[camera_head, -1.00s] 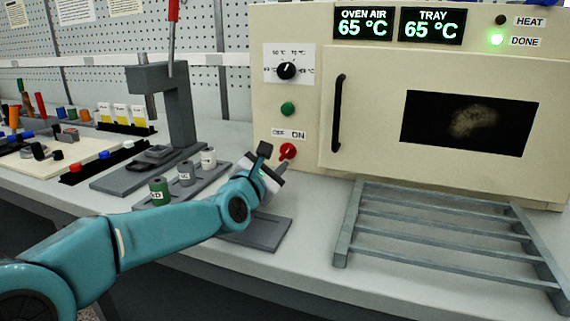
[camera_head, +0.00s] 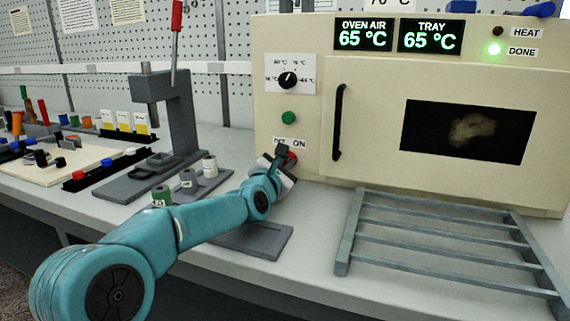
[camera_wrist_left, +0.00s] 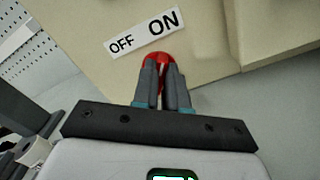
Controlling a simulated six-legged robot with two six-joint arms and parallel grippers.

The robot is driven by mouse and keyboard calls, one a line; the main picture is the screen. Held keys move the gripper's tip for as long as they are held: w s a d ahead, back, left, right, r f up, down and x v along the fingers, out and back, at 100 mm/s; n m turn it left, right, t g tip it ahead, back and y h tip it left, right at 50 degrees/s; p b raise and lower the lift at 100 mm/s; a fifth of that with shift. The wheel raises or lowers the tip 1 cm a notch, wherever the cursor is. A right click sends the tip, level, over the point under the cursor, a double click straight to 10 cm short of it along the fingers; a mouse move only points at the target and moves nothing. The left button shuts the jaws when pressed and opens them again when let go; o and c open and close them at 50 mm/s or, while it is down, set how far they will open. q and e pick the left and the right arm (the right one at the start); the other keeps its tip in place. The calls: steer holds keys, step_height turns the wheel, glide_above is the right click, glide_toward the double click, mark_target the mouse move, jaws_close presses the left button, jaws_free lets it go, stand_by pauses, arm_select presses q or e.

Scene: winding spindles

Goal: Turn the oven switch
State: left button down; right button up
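The oven switch (camera_head: 292,156) is a red knob low on the left of the cream oven's front, under the OFF/ON label (camera_head: 291,143). In the head view my left gripper (camera_head: 283,159) is at the knob and covers much of it. In the left wrist view the red switch (camera_wrist_left: 157,57) shows at the tips of my left gripper (camera_wrist_left: 163,72). The two fingers are close together, one on each side of the knob's narrow grip. The knob's exact angle is hard to tell. My right gripper is not in view.
A green button (camera_head: 289,118) and a black dial (camera_head: 288,80) sit above the switch. The oven door handle (camera_head: 338,122) is to its right. A metal rack (camera_head: 440,240) stands in front of the oven. A press (camera_head: 172,115) and spools (camera_head: 188,181) are to the left.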

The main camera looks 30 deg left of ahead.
arm_select(q)
steer(key=shift+f+n+b, duration=0.15)
steer(key=shift+n+b, duration=0.35)
steer(key=shift+b, duration=0.35)
steer(key=n+b, duration=0.3)
steer(key=shift+a+b, duration=0.1)
steer(key=shift+b, duration=0.25)
steer(key=shift+n+b, duration=0.3)
steer(key=shift+n, duration=0.2)
steer(key=n+b, duration=0.2)
steer(key=n, duration=0.2)
steer(key=shift+a+n, duration=0.15)
steer(key=shift+n, duration=0.15)
steer(key=shift+s+a+r+n+b, duration=0.1)
steer(key=shift+n+b, duration=0.15)
steer(key=shift+n, duration=0.85)
steer(key=shift+a+r+n+b, duration=0.1)
steer(key=shift+n+b, duration=0.1)
steer(key=shift+n, duration=0.9)
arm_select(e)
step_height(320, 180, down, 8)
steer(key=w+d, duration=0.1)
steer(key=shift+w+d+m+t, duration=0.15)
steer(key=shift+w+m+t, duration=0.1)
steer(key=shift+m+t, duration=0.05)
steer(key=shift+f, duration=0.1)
arm_select(q)
steer(key=c, duration=1.2)
jaws_free()
steer(key=shift+o, duration=0.2)
